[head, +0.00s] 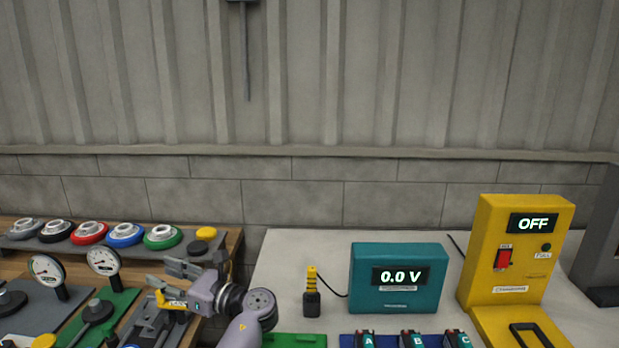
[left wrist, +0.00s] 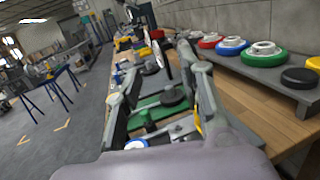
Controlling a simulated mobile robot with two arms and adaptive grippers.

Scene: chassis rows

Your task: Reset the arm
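My left gripper (head: 168,282) hangs over the right end of the wooden bench (head: 236,241), in front of the coloured discs in the head view. Its arm comes up from the bottom edge and bends left. In the left wrist view the two fingers of this gripper (left wrist: 162,68) stand well apart, with the bench and its parts showing between them. I see nothing held between them. My right gripper is in neither view.
Discs on a grey rack, dial gauges (head: 103,260) and green plates crowd the bench. To the right, a pale table holds a yellow-handled probe (head: 312,294), a teal meter (head: 398,304) reading 0.0 V, a blue tray with labelled blocks, and a yellow tester (head: 513,275) reading OFF.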

